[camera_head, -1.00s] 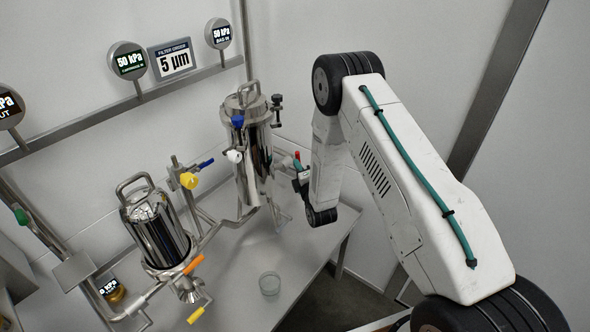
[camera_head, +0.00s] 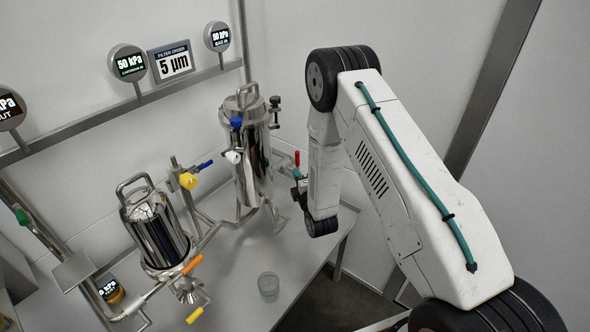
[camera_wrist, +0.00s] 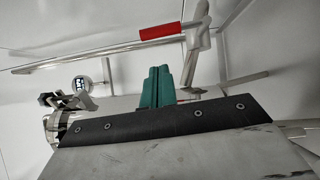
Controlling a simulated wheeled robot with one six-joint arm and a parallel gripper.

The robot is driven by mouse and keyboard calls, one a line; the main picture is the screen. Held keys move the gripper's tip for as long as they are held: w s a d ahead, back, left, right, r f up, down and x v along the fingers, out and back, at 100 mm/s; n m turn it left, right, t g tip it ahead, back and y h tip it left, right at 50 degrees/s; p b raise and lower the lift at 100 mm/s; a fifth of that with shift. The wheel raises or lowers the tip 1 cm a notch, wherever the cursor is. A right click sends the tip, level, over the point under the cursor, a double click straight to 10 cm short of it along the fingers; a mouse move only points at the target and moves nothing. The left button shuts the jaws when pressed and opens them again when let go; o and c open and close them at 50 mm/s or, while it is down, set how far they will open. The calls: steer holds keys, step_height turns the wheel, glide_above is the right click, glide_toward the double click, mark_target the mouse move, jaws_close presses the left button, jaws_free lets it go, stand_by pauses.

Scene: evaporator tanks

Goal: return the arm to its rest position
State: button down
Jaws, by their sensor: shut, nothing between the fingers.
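My arm reaches in from the lower right in the head view, bent at a high elbow with its forearm hanging down. My gripper shows in the wrist view, where its green fingers (camera_wrist: 155,84) are together with nothing between them. In the head view the fingers are mostly hidden behind the forearm. A red valve handle (camera_wrist: 162,31) lies above and just right of the fingertips in the wrist view, apart from them. The same red handle (camera_head: 297,158) shows beside the forearm in the head view.
A tall steel filter housing (camera_head: 247,150) and a shorter steel vessel (camera_head: 155,230) stand on the table (camera_head: 240,300) left of my arm. Gauges and a "5 µm" sign (camera_head: 171,60) line the rail (camera_head: 95,117).

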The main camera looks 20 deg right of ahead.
steer(key=s, duration=0.7)
steer(key=shift+s+a+f, duration=0.15)
steer(key=shift+s, duration=0.15)
